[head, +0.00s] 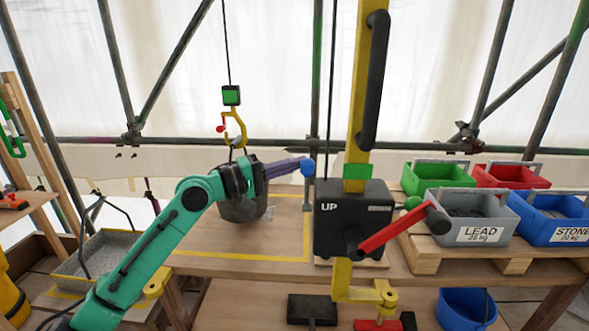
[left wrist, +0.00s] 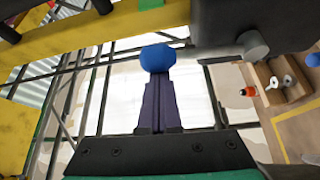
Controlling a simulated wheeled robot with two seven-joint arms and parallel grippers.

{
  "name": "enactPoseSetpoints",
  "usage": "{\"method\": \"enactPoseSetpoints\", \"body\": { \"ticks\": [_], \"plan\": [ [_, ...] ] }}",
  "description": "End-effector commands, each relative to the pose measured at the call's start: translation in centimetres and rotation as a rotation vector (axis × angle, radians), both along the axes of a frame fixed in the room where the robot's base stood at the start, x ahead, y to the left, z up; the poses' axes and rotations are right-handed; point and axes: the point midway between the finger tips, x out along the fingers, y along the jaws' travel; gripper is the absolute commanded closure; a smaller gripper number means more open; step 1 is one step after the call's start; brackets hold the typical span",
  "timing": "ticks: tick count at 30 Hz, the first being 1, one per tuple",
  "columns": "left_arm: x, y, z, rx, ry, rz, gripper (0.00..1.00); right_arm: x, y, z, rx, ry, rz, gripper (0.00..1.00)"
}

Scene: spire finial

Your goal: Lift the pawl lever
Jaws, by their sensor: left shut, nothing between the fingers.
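The black winch box (head: 352,215), marked UP, stands on the bench at the foot of a yellow mast. A blue ball knob (head: 307,167), which looks like the end of the pawl lever, sits at the box's upper left; its stem is hard to make out. My left gripper (head: 298,166) has its purple fingers shut with nothing between them. Their tips point right, at the knob. In the left wrist view the blue knob (left wrist: 158,57) is straight beyond the fingertips (left wrist: 158,78); I cannot tell whether they touch. My right gripper is not in view.
A red crank arm (head: 390,230) with a black grip sticks out from the box's right. A dark bucket (head: 245,205) is behind my left wrist, below a yellow hook (head: 236,128). Coloured bins, including a grey LEAD bin (head: 470,215), stand on a pallet at right.

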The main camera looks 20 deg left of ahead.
Motion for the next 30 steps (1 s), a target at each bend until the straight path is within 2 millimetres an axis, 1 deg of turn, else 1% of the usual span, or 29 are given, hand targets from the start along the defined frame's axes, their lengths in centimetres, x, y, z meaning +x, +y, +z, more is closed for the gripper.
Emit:
{"method": "enactPoseSetpoints", "body": {
  "ticks": [1,5,8,15,18,21,24,27,30],
  "plan": [
    [-0.2,-0.1,-0.6,0.003,-0.016,-0.001,1.0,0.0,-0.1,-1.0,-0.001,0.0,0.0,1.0],
    [-0.9,-0.3,-0.9,0.019,-0.081,-0.001,1.0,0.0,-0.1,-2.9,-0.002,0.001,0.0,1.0],
    [-1.7,-0.4,-1.3,0.037,-0.152,0.0,1.0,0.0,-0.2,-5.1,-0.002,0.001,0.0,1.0],
    [-3.9,-1.0,-2.1,0.092,-0.369,-0.001,1.0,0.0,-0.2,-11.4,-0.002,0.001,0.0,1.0],
    [-4.7,-1.2,-2.3,0.113,-0.455,-0.001,1.0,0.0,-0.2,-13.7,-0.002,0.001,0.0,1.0],
    [-5.5,-1.4,-2.5,0.133,-0.535,0.001,1.0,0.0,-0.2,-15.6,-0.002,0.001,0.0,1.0],
    [-6.0,-1.6,-2.6,0.152,-0.603,-0.001,1.0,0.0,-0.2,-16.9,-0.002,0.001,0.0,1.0],
    [-6.4,-1.6,-2.6,0.165,-0.655,0.0,1.0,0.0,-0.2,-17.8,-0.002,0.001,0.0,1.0],
    [-6.7,-1.7,-2.8,0.167,-0.651,0.001,1.0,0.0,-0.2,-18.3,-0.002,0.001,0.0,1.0]
  ]
}}
